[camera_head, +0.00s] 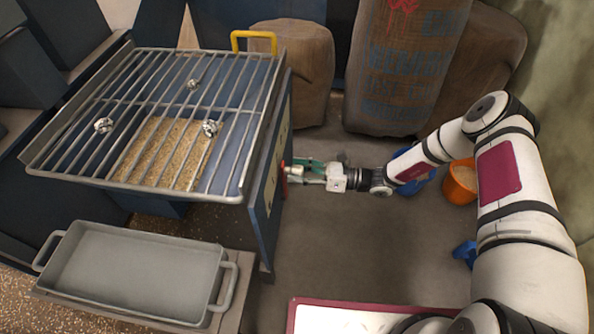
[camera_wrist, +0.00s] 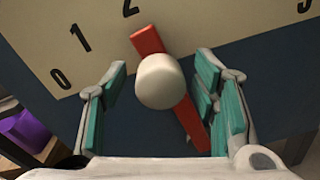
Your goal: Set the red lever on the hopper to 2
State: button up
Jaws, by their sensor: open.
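The red lever (camera_wrist: 185,112) shows in the wrist view on the hopper's dark blue side, with a round pale knob (camera_wrist: 160,80) at its middle. Its upper end points just below and right of the number 2 on the cream scale plate (camera_wrist: 100,45). The scale also shows 0 and 1 at left and a partly cut-off number at top right. My gripper (camera_wrist: 163,100) is open, with its green-padded fingers on both sides of the knob and lever. In the head view, my gripper (camera_head: 300,172) is at the right side of the hopper (camera_head: 262,215), where a bit of red lever (camera_head: 284,172) shows.
A metal grate (camera_head: 230,180) with several crumpled silvery pieces covers the hopper over grain. A grey tray (camera_head: 130,275) stands in front. Sacks (camera_head: 400,70) stand behind, and an orange bucket (camera_head: 460,182) is at right. The floor right of the hopper is mostly clear.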

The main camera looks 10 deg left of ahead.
jog(key=d, duration=1.1)
jog(key=shift+s+d, duration=0.15)
jog(key=shift+s, duration=0.2)
jog(key=shift+r, duration=0.1)
jog(key=shift+r, duration=0.1)
